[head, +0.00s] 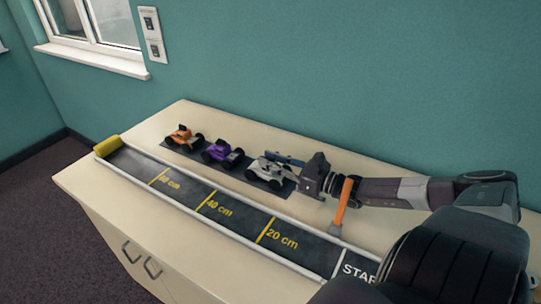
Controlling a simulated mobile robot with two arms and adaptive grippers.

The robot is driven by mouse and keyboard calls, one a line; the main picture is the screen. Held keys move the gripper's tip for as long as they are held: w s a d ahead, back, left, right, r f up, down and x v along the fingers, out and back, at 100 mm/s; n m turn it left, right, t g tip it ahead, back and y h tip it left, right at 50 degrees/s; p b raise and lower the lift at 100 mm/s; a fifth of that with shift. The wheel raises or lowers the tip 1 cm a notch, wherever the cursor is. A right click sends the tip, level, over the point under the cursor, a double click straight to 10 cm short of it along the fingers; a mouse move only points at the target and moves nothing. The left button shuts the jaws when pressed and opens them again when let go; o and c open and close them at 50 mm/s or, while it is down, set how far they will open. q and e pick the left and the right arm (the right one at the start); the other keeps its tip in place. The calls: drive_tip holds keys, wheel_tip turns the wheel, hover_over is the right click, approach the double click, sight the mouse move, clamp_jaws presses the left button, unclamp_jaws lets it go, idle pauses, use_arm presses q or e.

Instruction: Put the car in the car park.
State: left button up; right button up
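A white-grey toy car (268,171) stands at the right end of a dark mat (238,171), which may be the car park. A purple car (222,153) and an orange car (184,137) stand on the same mat to its left. My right gripper (297,176) is at the right end of the white-grey car, with its fingers spread apart. One finger reaches along the car's far side. The gripper overlaps the car's right end, so I cannot tell whether the fingers touch it. My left gripper is out of view.
A dark track (226,216) with white rails and yellow distance marks runs along the front of the pale cabinet top (350,158). A yellow roll (107,147) lies at its left end.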

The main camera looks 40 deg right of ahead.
drive_tip(key=shift+s+a+f, duration=0.1)
drive_tip(key=shift+s+f, duration=0.1)
drive_tip(key=shift+f, duration=0.35)
drive_tip(key=shift+r+p, duration=0.75)
drive_tip(key=shift+p, duration=0.25)
drive_tip(key=p+v, duration=0.1)
drive_tip(key=v, duration=0.4)
drive_tip(key=p+v, duration=0.1)
drive_tip(key=v, duration=0.5)
drive_tip(key=shift+s+d+r, duration=0.2)
drive_tip(key=shift+s+d, duration=0.05)
drive_tip(key=shift+p, duration=0.3)
